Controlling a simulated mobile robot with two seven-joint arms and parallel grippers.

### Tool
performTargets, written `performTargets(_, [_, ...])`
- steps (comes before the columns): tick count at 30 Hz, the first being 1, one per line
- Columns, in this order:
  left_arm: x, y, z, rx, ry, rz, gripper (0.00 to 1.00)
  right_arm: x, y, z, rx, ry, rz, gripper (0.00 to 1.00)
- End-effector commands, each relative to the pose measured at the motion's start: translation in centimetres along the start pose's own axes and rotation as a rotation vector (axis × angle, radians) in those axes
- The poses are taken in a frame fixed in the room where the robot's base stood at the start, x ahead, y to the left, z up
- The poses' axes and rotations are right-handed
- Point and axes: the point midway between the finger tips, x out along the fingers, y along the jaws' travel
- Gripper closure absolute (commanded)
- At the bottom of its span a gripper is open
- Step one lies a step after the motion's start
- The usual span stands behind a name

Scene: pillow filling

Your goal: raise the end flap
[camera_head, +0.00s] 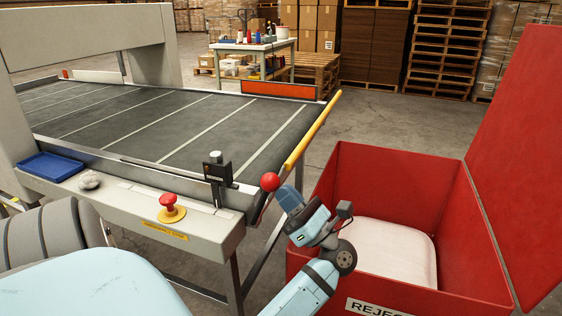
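The end flap (312,131) shows as a narrow yellow strip along the near right end of the grey conveyor belt (170,125). I see it nearly edge-on, so its exact angle is hard to tell. A red ball knob (270,181) sits at its near end, by the corner of the conveyor frame. My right gripper is not in view.
A red reject bin (390,185) with a white pillow (387,250) inside stands right of the conveyor, its lid (525,140) up. On the front rail are a red emergency stop button (170,205), a black post device (216,175) and a blue tray (50,166).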

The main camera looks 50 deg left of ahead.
Motion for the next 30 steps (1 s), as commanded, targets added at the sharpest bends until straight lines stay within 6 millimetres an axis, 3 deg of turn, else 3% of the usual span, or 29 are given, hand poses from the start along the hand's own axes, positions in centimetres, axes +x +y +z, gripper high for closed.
performTargets(12, [4.0, 0.8, -0.6, 0.000, -0.002, 0.001, 1.00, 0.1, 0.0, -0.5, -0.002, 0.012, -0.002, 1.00])
performTargets(30, [5.8, 1.2, -1.0, -0.002, -0.004, 0.008, 1.00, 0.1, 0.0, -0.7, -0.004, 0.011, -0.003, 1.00])
